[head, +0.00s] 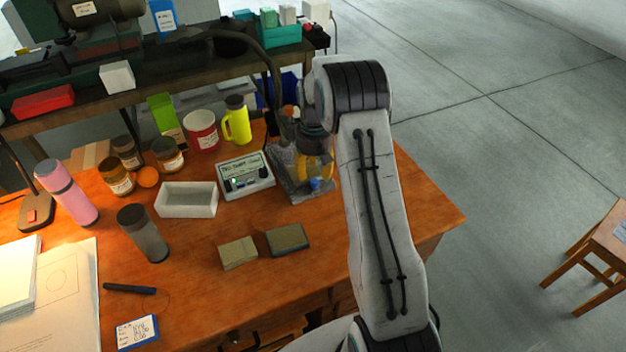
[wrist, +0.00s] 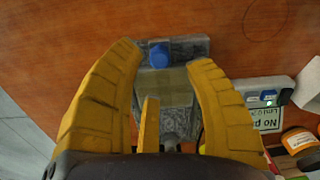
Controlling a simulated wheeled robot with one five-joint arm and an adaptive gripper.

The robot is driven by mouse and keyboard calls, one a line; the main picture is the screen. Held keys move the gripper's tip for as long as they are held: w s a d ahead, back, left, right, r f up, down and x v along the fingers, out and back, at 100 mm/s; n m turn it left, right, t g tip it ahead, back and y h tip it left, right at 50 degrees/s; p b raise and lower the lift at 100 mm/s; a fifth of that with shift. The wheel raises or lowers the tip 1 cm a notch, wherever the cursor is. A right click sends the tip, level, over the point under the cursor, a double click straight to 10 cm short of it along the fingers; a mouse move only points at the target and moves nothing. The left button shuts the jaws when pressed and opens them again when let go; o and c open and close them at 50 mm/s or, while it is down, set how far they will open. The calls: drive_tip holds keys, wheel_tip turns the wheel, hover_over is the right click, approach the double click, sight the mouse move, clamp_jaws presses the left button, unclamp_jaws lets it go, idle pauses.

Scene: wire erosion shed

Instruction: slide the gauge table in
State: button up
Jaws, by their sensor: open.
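The gauge stand, which I take to hold the gauge table, is a grey mottled base (head: 287,178) on the wooden bench, beside the white display box. A blue knob (head: 320,184) sits at its near end. In the wrist view the grey slab (wrist: 190,47) carries the blue knob (wrist: 159,55), with a greenish-grey plate (wrist: 176,84) behind it. My gripper (head: 318,176) is over the stand's near right part. In the wrist view its yellow fingers (wrist: 166,56) are open around the knob and plate, with gaps on both sides. My gripper hides much of the stand.
The white display box (head: 246,176) stands close to the left of the stand. A pale tray (head: 187,200), two small blocks (head: 287,239) and a yellow mug (head: 237,122) are on the bench (head: 200,275). A black hose (head: 262,52) arches behind the stand.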

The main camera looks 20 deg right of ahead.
sight(314, 181)
drive_tip(key=shift+f, duration=2.2)
clamp_jaws()
